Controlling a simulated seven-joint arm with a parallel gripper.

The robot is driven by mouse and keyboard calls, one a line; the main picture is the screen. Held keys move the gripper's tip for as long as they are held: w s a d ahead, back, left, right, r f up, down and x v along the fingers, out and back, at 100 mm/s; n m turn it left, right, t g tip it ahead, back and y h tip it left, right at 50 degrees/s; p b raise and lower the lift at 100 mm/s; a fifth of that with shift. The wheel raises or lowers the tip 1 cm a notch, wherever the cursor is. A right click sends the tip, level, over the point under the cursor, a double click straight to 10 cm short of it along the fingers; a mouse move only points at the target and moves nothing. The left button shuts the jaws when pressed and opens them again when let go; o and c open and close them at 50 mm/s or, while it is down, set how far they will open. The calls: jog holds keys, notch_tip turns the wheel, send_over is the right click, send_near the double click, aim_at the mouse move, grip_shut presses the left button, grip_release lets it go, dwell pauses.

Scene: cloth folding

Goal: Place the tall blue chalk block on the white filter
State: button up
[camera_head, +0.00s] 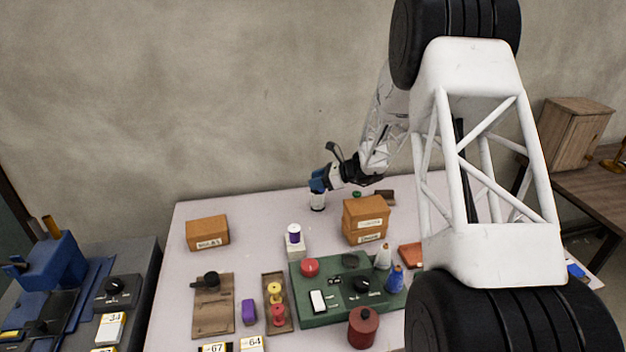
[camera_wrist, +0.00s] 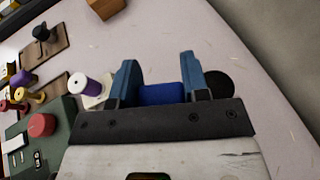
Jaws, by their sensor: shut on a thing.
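My gripper (camera_head: 317,186) has blue fingers and is shut on a blue block, at the back middle of the table. In the wrist view the blue chalk block (camera_wrist: 161,94) shows between the two fingers, with its lower part out of sight. A short white cylinder with a dark lower edge, which looks like the white filter (camera_head: 317,203), is directly under the fingers in the head view. In the wrist view a black round thing (camera_wrist: 220,84) shows beside the right finger, partly hidden by it. I cannot tell whether the block touches the white cylinder.
A white-and-purple spool (camera_head: 294,234) stands on a white block (camera_head: 296,250) in front of my gripper. Cardboard boxes stand left (camera_head: 207,233) and right (camera_head: 365,220). A green panel (camera_head: 330,318) with knobs and bottles lies in front. The table between my gripper and the left box is clear.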

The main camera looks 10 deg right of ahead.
jog(key=w, duration=0.7)
jog(key=shift+w+d+f, duration=0.1)
jog(key=shift+w+f, duration=0.05)
jog(key=shift+f, duration=0.15)
jog(key=shift+f, duration=1.75)
jog(key=shift+f, duration=0.1)
jog(key=o, duration=0.9)
jog(key=v, duration=1.2)
